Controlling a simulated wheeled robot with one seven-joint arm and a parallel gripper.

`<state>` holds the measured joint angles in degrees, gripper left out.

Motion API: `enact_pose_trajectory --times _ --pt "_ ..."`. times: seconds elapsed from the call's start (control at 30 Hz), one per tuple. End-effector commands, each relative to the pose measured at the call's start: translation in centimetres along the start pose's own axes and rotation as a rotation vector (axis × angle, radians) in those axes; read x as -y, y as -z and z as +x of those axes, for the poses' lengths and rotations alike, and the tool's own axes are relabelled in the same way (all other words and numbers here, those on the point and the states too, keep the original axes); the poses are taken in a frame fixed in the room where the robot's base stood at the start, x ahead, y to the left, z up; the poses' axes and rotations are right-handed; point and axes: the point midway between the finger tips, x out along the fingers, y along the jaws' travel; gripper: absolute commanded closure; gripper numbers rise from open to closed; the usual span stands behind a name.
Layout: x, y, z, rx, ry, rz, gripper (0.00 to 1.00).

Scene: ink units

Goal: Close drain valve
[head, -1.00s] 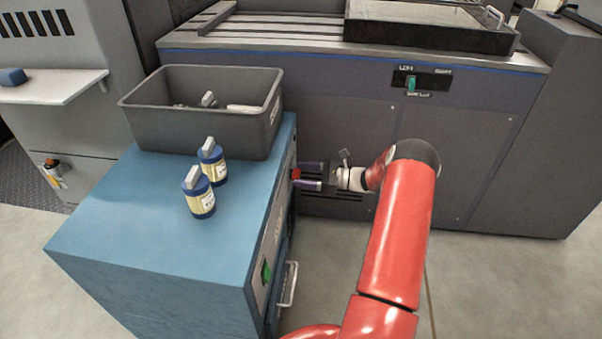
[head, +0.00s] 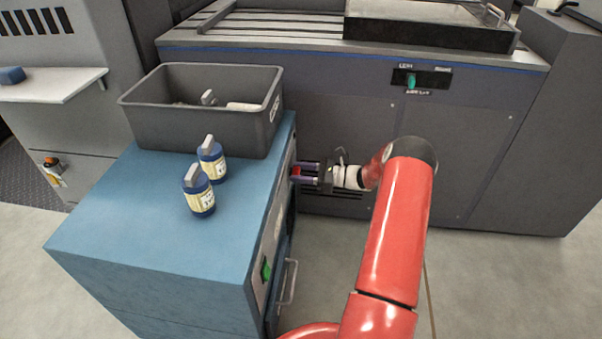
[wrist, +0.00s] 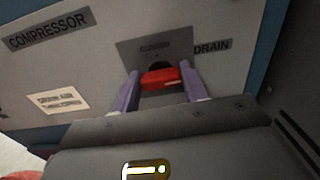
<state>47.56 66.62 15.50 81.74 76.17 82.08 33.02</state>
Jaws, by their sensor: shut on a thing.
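The drain valve has a red handle (wrist: 161,79) in front of a dark plate marked DRAIN (wrist: 211,47) on the compressor's side panel. In the head view the red handle (head: 296,171) shows at the right side of the blue cabinet (head: 180,225). My gripper (wrist: 160,85) has one purple finger on each side of the red handle and is shut on it. In the head view my gripper (head: 304,171) reaches in from the right, level with the handle. The valve body behind the handle is mostly hidden.
A dark machine (head: 450,150) stands close behind my arm. Floor is clear at right.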

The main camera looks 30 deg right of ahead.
Motion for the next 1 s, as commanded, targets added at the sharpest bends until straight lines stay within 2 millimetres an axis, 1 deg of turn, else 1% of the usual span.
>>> enact_pose_trajectory --times 0.17,0.37,1.0 --pt "-0.03 0.27 -0.02 0.0 0.0 -0.074 0.79" --pt "-0.05 0.47 -0.05 0.0 0.002 -0.224 0.79" --pt "-0.28 0.71 -0.06 -0.001 0.001 -0.831 0.79"
